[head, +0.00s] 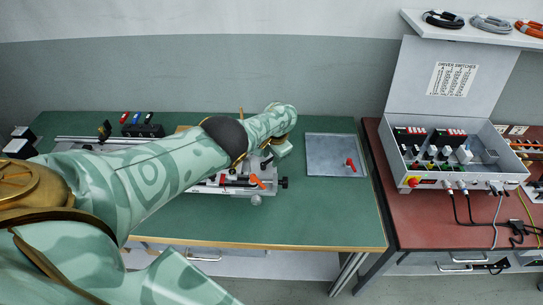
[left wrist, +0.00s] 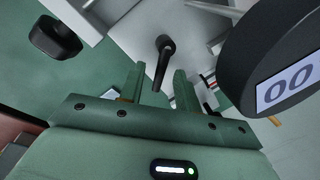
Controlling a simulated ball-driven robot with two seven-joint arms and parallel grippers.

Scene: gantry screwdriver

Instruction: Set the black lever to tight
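The black lever (left wrist: 165,58) shows in the left wrist view, a slim handle hanging from a round hub on a pale metal block. Its lower end appears in line with the gap between the fingers of my left gripper (left wrist: 158,85), which are apart; I see no contact. In the head view my left gripper (head: 281,149) is over the right end of the metal fixture (head: 237,188), and a small black handle (head: 267,161) shows just beside it. My forearm hides much of the fixture. My right gripper is not in view.
A round black display reading 00 (left wrist: 285,78) is close on the right in the wrist view; a black knob (left wrist: 56,38) is at upper left. An orange lever (head: 257,181) is on the fixture. A grey plate (head: 335,150) lies right. The green table's front right is clear.

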